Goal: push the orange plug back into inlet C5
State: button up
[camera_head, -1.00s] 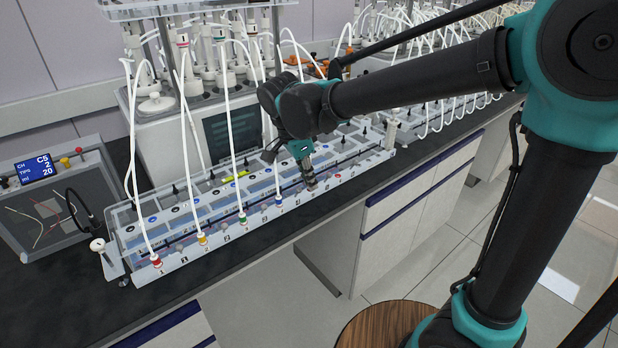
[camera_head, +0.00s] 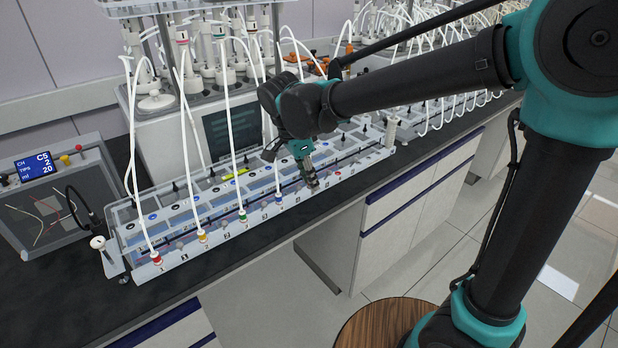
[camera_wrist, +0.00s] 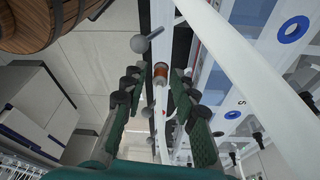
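The orange plug (camera_wrist: 160,71) shows in the wrist view as a small orange-brown cap at the front edge of the white rack. My gripper (camera_wrist: 157,88) is open, with one finger on each side of the plug and visible gaps to both. In the head view my gripper (camera_head: 313,184) points down at the front rail of the rack (camera_head: 222,240), just right of the blue plug (camera_head: 279,199). It hides the orange plug and inlet C5 there. I cannot tell how deep the plug sits.
Red (camera_head: 156,259), yellow (camera_head: 202,237) and green (camera_head: 242,216) plugs with white tubes stand along the rail. A white tube (camera_wrist: 215,50) crosses close to my right finger in the wrist view. A display box (camera_head: 45,195) stands at the left.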

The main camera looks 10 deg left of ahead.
dwell(0.4)
jog(key=v, duration=1.2)
jog(key=w+d+f+n+y, duration=0.1)
jog(key=w+d+f+n, duration=0.15)
jog(key=d+f, duration=0.55)
jog(key=w+d+f+n+y, duration=0.1)
jog(key=w+d+f+n, duration=0.2)
jog(key=d, duration=0.9)
jog(key=s+d+f+n+t, duration=0.1)
jog(key=s+d+f, duration=0.3)
jog(key=d, duration=0.5)
jog(key=s+d+f+n+t, duration=0.1)
jog(key=s+d+f+n, duration=0.2)
jog(key=d+f, duration=0.5)
jog(key=shift+s+d+f, duration=0.4)
jog(key=shift+s+f, duration=0.05)
jog(key=shift+f, duration=0.35)
